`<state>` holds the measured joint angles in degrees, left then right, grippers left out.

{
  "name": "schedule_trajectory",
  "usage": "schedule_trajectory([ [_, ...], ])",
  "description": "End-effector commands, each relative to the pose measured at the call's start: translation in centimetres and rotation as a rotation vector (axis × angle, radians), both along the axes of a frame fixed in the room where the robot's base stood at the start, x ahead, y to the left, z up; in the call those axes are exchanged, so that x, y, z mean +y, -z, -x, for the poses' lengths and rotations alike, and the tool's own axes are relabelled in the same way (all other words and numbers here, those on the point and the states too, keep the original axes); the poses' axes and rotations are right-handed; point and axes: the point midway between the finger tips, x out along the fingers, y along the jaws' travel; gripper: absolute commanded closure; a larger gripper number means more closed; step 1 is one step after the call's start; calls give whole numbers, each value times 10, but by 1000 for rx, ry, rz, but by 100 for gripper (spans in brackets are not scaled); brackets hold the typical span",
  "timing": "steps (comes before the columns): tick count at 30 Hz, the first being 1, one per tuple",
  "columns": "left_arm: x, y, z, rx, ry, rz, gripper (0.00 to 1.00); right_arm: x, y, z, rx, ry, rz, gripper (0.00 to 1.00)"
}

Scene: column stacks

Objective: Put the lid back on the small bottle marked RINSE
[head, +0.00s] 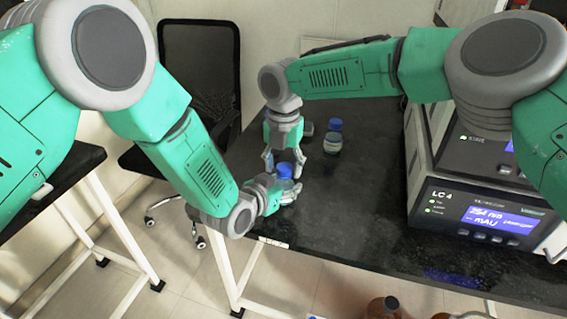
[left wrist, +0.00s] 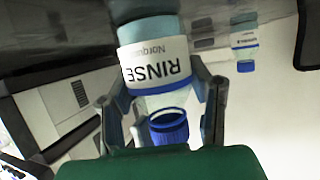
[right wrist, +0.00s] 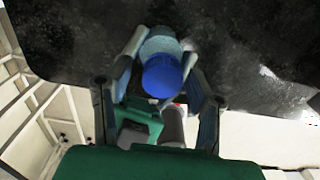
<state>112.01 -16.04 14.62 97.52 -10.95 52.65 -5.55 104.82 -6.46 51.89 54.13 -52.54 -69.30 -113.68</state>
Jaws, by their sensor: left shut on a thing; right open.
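The small RINSE bottle (left wrist: 155,62) is clear, with a white label and a blue lid (left wrist: 168,128). My left gripper (head: 281,188) is shut on the bottle near the table's edge. The lid (head: 285,170) is at the bottle's mouth; the right wrist view shows the lid (right wrist: 162,77) from above. The left wrist view shows a dark ring at the lid's bottle-facing rim, and I cannot tell whether it is fully seated. My right gripper (head: 285,158) is open just above, its fingers on either side of the lid, apparently not gripping it.
Another blue-capped bottle (head: 333,137) stands behind and to the right on the black table (head: 355,215). An LC 4 instrument (head: 480,215) stands at the right. A chair (head: 200,75) is behind the left side. The table between bottles and instrument is mostly clear.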

Motion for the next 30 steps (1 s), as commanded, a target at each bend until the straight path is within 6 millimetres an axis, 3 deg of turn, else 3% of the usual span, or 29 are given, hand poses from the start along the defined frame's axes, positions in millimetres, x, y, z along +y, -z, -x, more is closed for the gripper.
schedule_trajectory([
  [1,0,-1,0,-2,0,1,100,0,0,0,0,0,0,52],
  [5,0,-1,0,-2,0,1,100,0,0,0,0,0,0,98],
  [6,0,-1,0,-1,1,1,100,0,0,0,0,0,0,100],
  [11,-1,-1,0,-2,2,1,100,0,0,0,-1,26,0,100],
  [14,-1,-1,0,-2,2,1,100,1,0,0,0,153,3,100],
  [30,-4,0,2,-2,9,1,100,3,0,-3,1,1566,1,100],
])
